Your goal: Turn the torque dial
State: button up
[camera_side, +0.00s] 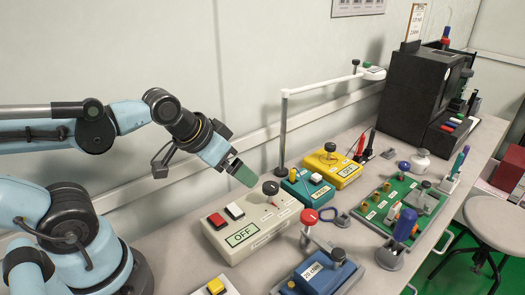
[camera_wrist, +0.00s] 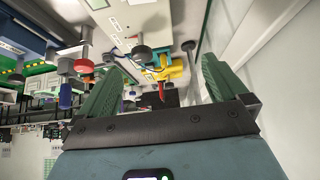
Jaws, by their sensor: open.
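A blue tester box (camera_side: 318,276) with a label that seems to read "20 cNm" stands at the front of the bench. It has a dark round knob (camera_side: 338,255) on top; no dial is labelled torque legibly. A beige tester (camera_side: 252,226) reading "OFF" stands behind it to the left, with a dark knob (camera_side: 270,188) at its far end. My gripper (camera_side: 243,174) is above the beige tester, just left of that knob and apart from it. In the wrist view its green fingers (camera_wrist: 160,88) are spread with nothing between them.
A red knob (camera_side: 309,217) stands on a post beside the blue box. Behind are a teal tester (camera_side: 307,188), a yellow tester (camera_side: 333,169) and a lamp arm (camera_side: 283,125). A green board (camera_side: 400,208) with several posts lies right. The wall is close behind my arm.

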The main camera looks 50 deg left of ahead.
aim_at(271, 185)
jog(key=shift+w+r, duration=0.1)
jog(key=c, duration=0.4)
jog(key=w+d+r+m+g, duration=0.1)
jog(key=w+m+g, duration=0.1)
jog(key=w+r+m+g, duration=0.2)
jog(key=w+d+r+m+g, duration=0.1)
jog(key=w+r+m, duration=0.1)
jog(key=m, duration=0.1)
jog(key=shift+d+r+g, duration=0.25)
jog(key=shift+d+g, duration=0.1)
jog(key=shift+g, duration=0.05)
jog(key=shift+c, duration=1.3)
jog(key=shift+w+d+f+m+g, duration=0.15)
jog(key=shift+w+f+m+g, duration=0.15)
jog(key=shift+f, duration=1.6)
jog(key=shift+w+d+f+m+g, duration=0.15)
jog(key=shift+f+m, duration=0.2)
jog(key=shift+f, duration=1.6)
jog(key=shift+w+d+f+m+g, duration=0.1)
jog(key=shift+w+f+m+g, duration=0.2)
jog(key=shift+f, duration=1.6)
jog(key=c, duration=1.1)
